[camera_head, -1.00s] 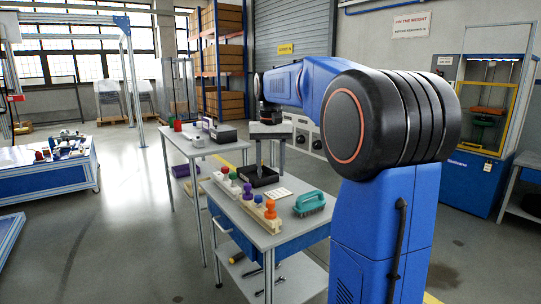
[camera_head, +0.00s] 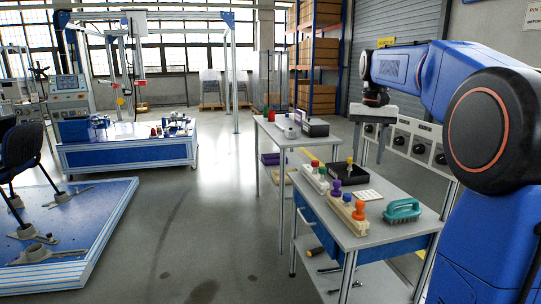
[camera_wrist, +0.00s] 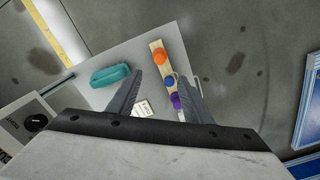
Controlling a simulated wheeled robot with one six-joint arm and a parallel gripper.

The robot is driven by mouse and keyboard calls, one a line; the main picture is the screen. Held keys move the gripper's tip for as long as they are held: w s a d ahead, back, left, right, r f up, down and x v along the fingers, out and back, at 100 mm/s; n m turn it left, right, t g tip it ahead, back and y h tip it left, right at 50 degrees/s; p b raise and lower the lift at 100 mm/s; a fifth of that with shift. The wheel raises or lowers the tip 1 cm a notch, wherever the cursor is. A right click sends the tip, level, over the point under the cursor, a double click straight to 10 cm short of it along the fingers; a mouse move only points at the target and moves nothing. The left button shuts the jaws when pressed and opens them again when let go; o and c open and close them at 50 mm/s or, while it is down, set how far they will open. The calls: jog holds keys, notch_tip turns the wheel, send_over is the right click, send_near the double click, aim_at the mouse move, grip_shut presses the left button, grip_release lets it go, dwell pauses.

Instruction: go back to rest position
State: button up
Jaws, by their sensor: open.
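My gripper (camera_head: 373,143) hangs from my blue arm at the right of the head view, above the back right part of the near workbench (camera_head: 393,237). In the wrist view my gripper (camera_wrist: 158,100) has its two fingers spread apart, with nothing held between them. Beyond the fingers are a wooden rack (camera_wrist: 155,45) with orange, blue and purple knobs, a white card (camera_wrist: 143,108) and a teal brush (camera_wrist: 110,76). The same brush (camera_head: 401,210) and rack (camera_head: 330,202) lie on the bench in the head view.
A black tray (camera_head: 345,170) sits on the near bench. A second bench (camera_head: 272,132) stands behind it. A blue platform (camera_head: 85,245) with a chair is at the left, and a test machine base (camera_head: 130,153) behind. The floor between is clear.

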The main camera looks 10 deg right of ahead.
jog(key=s+a+f+n+t, duration=0.1)
jog(key=s+a+f, duration=0.4)
jog(key=s, duration=0.5)
jog(key=s+a+f+n+t, duration=0.2)
jog(key=s+a+f, duration=0.3)
jog(key=s+f, duration=0.4)
jog(key=s+a+f+n+t, duration=0.1)
jog(key=s+a+f+n, duration=0.1)
jog(key=s+a+f, duration=0.3)
jog(key=s+f, duration=0.3)
jog(key=s, duration=0.3)
jog(key=shift+a+n+t, duration=0.3)
jog(key=shift+a+t, duration=0.05)
jog(key=shift+t, duration=0.05)
